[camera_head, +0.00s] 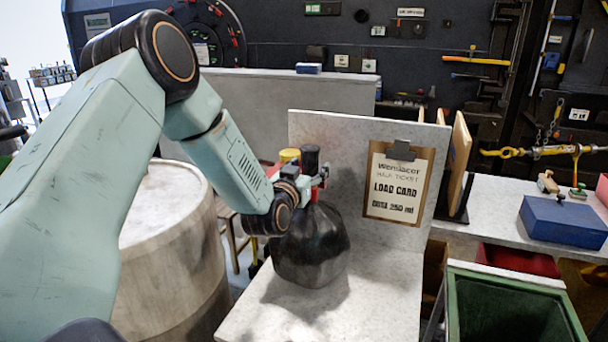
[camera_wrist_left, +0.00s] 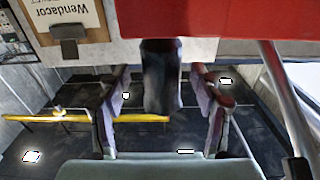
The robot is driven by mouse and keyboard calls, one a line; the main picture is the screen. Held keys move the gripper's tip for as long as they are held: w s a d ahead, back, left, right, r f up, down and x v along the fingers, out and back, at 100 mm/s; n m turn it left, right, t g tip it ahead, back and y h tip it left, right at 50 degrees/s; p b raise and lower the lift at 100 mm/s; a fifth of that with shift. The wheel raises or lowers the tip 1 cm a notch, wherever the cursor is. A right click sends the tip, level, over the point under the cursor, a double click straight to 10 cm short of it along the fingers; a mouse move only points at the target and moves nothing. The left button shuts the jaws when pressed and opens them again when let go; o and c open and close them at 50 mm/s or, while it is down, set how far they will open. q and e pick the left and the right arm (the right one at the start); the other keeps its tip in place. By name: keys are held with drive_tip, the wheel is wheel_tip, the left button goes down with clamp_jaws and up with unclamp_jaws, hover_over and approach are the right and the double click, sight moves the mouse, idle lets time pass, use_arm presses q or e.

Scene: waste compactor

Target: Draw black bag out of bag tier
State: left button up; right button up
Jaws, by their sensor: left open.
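The black bag (camera_head: 312,250) stands upright and bulging on the pale grey bench, its neck gathered upward. My left gripper (camera_head: 318,180) is at the neck, just above the bulge. In the left wrist view the gripper (camera_wrist_left: 165,108) has its two fingers apart, with a dark upright piece (camera_wrist_left: 160,75) between them that looks like the bag's neck. A gap shows on each side of it. A red part with a yellow top (camera_head: 289,156), possibly the bag tier, is mostly hidden behind my wrist. My right gripper is not in view.
A clipboard load card (camera_head: 398,185) hangs on the upright grey panel (camera_head: 335,130) behind the bag. A large pale drum (camera_head: 170,250) stands at left. An open green bin (camera_head: 510,305) is at lower right. A blue box (camera_head: 562,220) sits on the right-hand bench.

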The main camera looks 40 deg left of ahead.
use_arm(q)
drive_tip(key=shift+w+a+f, duration=0.1)
drive_tip(key=shift+w, duration=0.5)
drive_tip(key=shift+w+a, duration=0.15)
drive_tip(key=shift+w, duration=0.1)
drive_tip(key=shift+a, duration=0.25)
drive_tip(key=shift+d, duration=0.15)
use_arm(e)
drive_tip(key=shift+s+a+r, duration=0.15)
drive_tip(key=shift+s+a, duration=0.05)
use_arm(q)
drive_tip(key=shift+w+d, duration=0.15)
drive_tip(key=shift+c, duration=1.2)
drive_tip(key=c, duration=0.3)
drive_tip(key=shift+a, duration=0.25)
drive_tip(key=c, duration=0.3)
drive_tip(key=shift+d, duration=0.15)
clamp_jaws()
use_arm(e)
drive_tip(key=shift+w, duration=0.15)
